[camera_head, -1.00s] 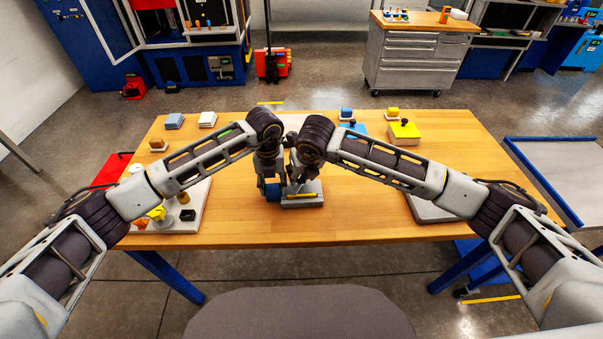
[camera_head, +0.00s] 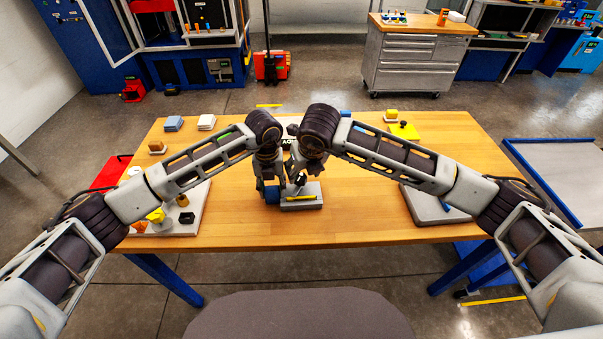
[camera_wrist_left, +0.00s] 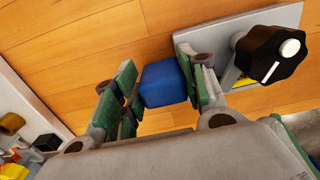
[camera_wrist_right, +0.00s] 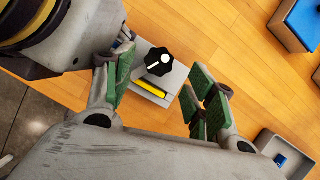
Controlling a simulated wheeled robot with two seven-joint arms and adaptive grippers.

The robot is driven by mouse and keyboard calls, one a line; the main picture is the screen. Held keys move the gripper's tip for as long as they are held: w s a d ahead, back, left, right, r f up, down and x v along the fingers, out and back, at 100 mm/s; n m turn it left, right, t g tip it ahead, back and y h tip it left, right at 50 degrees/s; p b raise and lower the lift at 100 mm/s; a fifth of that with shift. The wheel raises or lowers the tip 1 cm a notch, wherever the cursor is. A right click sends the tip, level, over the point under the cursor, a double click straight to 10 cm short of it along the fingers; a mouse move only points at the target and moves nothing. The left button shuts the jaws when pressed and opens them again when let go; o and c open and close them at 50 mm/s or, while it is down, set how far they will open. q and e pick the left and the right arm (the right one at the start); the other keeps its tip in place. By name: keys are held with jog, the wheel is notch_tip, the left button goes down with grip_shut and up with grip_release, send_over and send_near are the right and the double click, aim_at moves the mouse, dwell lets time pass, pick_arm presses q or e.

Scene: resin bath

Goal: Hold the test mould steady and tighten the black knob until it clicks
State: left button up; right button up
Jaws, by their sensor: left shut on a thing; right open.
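The grey block with a yellow strip (camera_head: 302,200) lies near the table's front edge and carries the black knob (camera_head: 300,178). The knob has a white pointer line on top, clear in the right wrist view (camera_wrist_right: 158,62). A blue block (camera_wrist_left: 163,85) is beside the grey block's left side; whether they are joined I cannot tell. My left gripper (camera_head: 270,182) is shut on the blue block, its green pads on either side. My right gripper (camera_head: 303,168) is open and empty above the knob, which shows between and beyond its fingers, apart from them.
A pale tray with small coloured parts (camera_head: 195,222) stands at left, a grey tray (camera_head: 425,208) at right. A yellow-topped box (camera_head: 404,131) and small blocks sit at the back. The wood between the grey block and the right tray is clear.

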jog(key=shift+v, duration=1.65)
pick_arm(q)
jog(key=o, duration=1.4)
jog(key=shift+r, duration=0.1)
jog(key=shift+r, duration=3.95)
pick_arm(e)
jog(key=shift+f, duration=0.1)
pick_arm(q)
jog(key=shift+f, duration=0.15)
